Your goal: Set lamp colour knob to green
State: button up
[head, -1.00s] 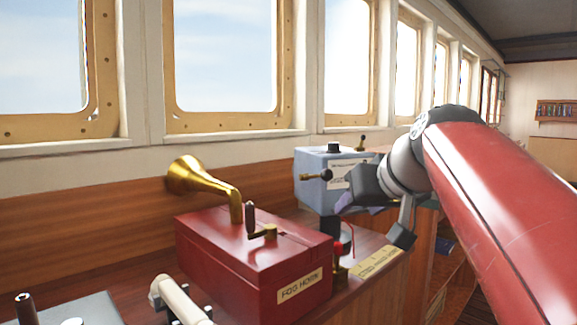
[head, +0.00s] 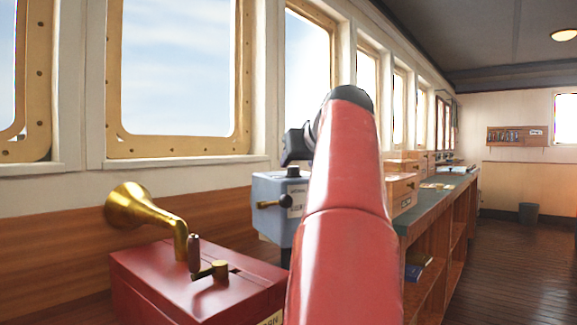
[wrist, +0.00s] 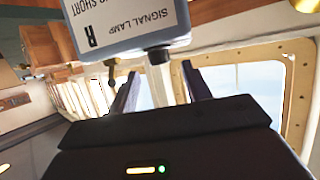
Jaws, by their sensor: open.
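The signal lamp box (head: 271,188) is blue-grey and stands behind the red fog horn box in the head view. A black knob (head: 293,172) is on its top, and a brass lever with a dark grip (head: 268,203) sticks out of its side. In the wrist view the lamp box (wrist: 125,25) appears upside down, with a "SIGNAL LAMP" label and an "R". Its black knob (wrist: 158,55) shows between my open fingers, near their tips. My gripper (wrist: 161,72) is open and empty; contact is not visible. In the head view my arm hides most of it. The knob's colour setting is unreadable.
A red fog horn box (head: 190,285) with a brass horn (head: 140,208) and crank stands at front left. Windows line the left wall.

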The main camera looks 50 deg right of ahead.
aim_at(295, 167)
jog(key=shift+x, duration=1.7)
jog(key=shift+c, duration=0.2)
jog(key=c, duration=0.9)
